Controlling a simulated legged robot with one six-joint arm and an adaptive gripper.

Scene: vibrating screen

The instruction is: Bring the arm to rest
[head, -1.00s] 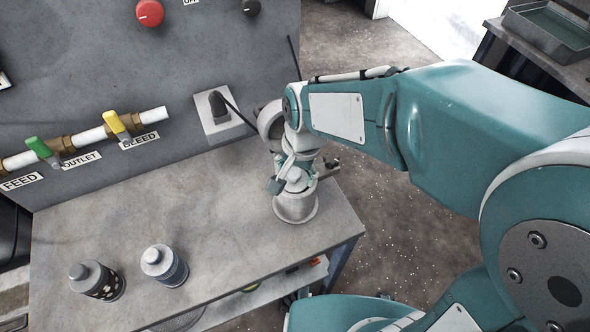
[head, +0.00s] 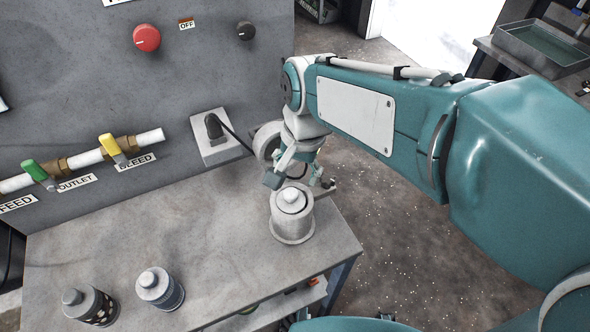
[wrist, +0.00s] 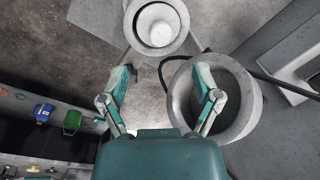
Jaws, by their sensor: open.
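My gripper (wrist: 163,77) is open and empty in the wrist view, its two teal and white fingers spread apart. In the head view my gripper (head: 321,181) hangs below my wrist, behind and to the right of a grey pot. This pot (head: 292,232) stands on the table near its right end, with a pale knobbed piece inside. The pot (wrist: 135,36) also shows at the top of the wrist view, beyond and apart from the fingers. A larger hollow grey ring (wrist: 249,105) lies partly behind the right finger. My arm is still reached out over the table.
The table (head: 190,230) carries two knobbed canisters (head: 160,289) (head: 90,305) at front left. An upright panel (head: 60,85) with valves and knobs stands behind. A grey block (head: 213,150) with a black cable is near the ring. Open floor (head: 400,235) lies to the right.

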